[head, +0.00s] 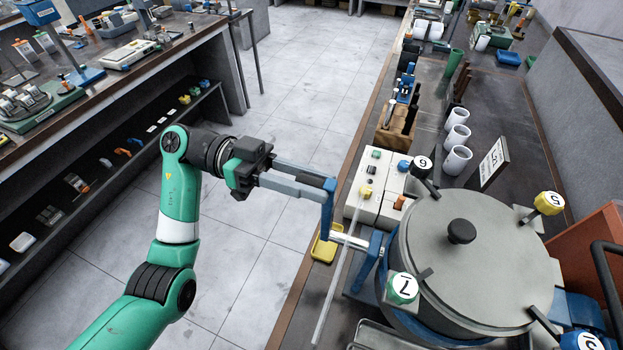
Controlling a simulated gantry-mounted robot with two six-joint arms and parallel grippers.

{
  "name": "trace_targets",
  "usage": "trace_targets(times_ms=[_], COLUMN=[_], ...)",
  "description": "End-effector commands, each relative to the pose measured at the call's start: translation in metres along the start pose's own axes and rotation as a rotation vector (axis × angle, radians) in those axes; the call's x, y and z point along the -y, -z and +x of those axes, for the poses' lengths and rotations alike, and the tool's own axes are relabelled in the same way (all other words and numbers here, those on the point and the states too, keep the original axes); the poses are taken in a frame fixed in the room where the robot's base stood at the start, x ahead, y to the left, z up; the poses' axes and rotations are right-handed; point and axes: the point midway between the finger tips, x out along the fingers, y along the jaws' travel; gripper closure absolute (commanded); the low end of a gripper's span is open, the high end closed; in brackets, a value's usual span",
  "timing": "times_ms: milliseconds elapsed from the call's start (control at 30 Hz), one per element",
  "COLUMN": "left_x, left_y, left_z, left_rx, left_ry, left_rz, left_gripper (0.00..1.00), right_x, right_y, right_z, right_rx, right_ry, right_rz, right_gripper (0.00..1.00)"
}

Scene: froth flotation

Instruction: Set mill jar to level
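The mill jar (455,255) is a large grey drum with a flat lid and a black centre knob, at the lower right in the head view. A blue crank (327,212) with a metal shaft stands on the jar's left side. My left gripper (326,190) reaches the crank's upper end with two long grey bars. Whether it is closed on the crank handle cannot be told. My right gripper is not in view.
Cream control boxes (368,180) with coloured buttons stand just behind the crank. White cups (456,158) and a sign (493,163) stand behind the jar. A yellow tray (325,244) lies near the bench edge.

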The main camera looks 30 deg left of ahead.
Motion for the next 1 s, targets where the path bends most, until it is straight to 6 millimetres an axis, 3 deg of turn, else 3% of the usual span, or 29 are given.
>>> trace_targets(times_ms=[67, 1000], left_x=[0.0001, 0.0002], left_y=[0.0001, 0.0003], left_z=[-0.0001, -0.0003], left_rx=[0.000, 0.000], left_ry=[0.000, 0.001], left_rz=[0.000, -0.001], left_gripper=[1.00, 1.00], right_x=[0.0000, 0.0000], right_y=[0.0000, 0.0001], right_z=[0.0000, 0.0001], right_rx=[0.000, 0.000], right_ry=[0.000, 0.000], right_rz=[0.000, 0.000], right_gripper=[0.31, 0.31])
